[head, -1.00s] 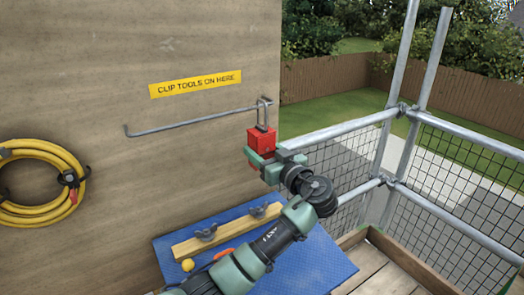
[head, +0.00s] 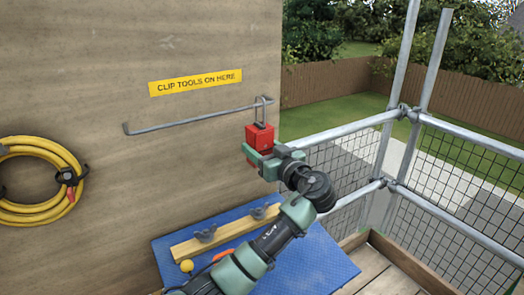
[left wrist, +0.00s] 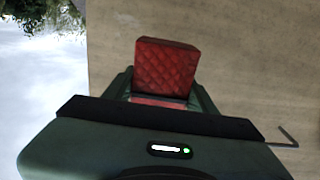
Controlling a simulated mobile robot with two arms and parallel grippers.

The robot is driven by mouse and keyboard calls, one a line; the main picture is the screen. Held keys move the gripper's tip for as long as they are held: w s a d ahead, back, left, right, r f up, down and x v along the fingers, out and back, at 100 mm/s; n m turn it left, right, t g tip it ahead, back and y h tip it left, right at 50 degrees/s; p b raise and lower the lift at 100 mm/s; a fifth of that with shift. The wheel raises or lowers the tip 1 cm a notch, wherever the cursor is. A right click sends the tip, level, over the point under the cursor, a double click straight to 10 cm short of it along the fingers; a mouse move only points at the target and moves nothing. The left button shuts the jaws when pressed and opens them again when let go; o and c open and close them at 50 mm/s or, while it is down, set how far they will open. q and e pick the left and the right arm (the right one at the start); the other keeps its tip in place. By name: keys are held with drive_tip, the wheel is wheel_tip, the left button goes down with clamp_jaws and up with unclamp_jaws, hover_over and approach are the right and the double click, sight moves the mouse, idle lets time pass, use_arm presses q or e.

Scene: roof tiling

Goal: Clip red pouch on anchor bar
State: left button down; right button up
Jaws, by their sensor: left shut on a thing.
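The red pouch (head: 260,135) has a grey metal loop (head: 261,108) standing up from its top. My left gripper (head: 258,156) is shut on the lower part of the pouch and holds it upright below the bar's right end. The pouch also shows between the fingers in the left wrist view (left wrist: 166,68), with a quilted red face. The anchor bar (head: 190,120) is a thin grey rod on the wooden wall, with a bent end at the left. The loop overlaps the bar's right end in the head view; I cannot tell whether it is around the bar. My right gripper is not in view.
A yellow sign (head: 195,82) is above the bar. A coiled yellow hose (head: 35,208) hangs at the left. Below is a blue mat (head: 320,262) with a wooden strip (head: 225,231) bearing grey wing-shaped pieces. Metal railings (head: 350,132) with mesh stand at the right.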

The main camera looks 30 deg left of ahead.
use_arm(q)
drive_tip(key=shift+w+a, duration=0.15)
drive_tip(key=shift+a, duration=0.1)
idle(0.3)
drive_tip(key=shift+w+a+b, duration=0.2)
drive_tip(key=shift+a+b, duration=0.15)
drive_tip(key=shift+b, duration=0.25)
drive_tip(key=shift+a, duration=0.1)
drive_tip(key=shift+w+a, duration=0.15)
drive_tip(key=shift+b+x, duration=0.65)
drive_tip(key=shift+x, duration=0.1)
drive_tip(key=shift+r+b, duration=0.1)
drive_tip(key=shift+b, duration=0.35)
idle(0.3)
